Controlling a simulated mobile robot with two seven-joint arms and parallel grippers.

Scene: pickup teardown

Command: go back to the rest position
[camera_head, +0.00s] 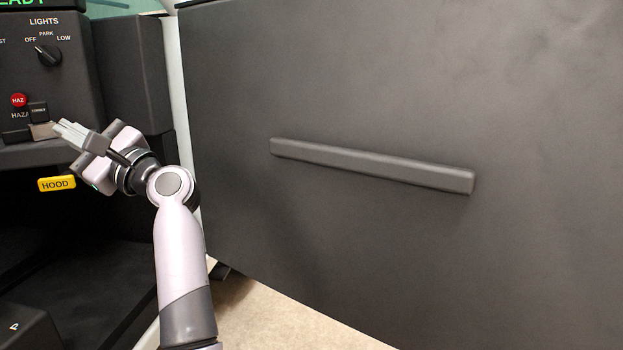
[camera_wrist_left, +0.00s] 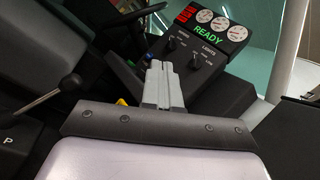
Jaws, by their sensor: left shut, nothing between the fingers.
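My left gripper (camera_head: 72,133) is shut and empty in the head view, just in front of the lower edge of the dashboard panel. Its fingertips overlap the small switches beside the red HAZ button (camera_head: 19,100); I cannot tell whether they touch. In the left wrist view the closed grey fingers (camera_wrist_left: 163,86) point toward the dashboard. My left arm (camera_head: 180,240) rises from the bottom of the head view. My right gripper is in neither view.
A large dark door panel (camera_head: 400,80) with a long grab bar (camera_head: 372,165) fills the right. The yellow HOOD lever (camera_head: 57,184) hangs just below my left gripper. The LIGHTS knob (camera_head: 48,55) is above. In the wrist view a gauge panel (camera_wrist_left: 212,32) reads READY.

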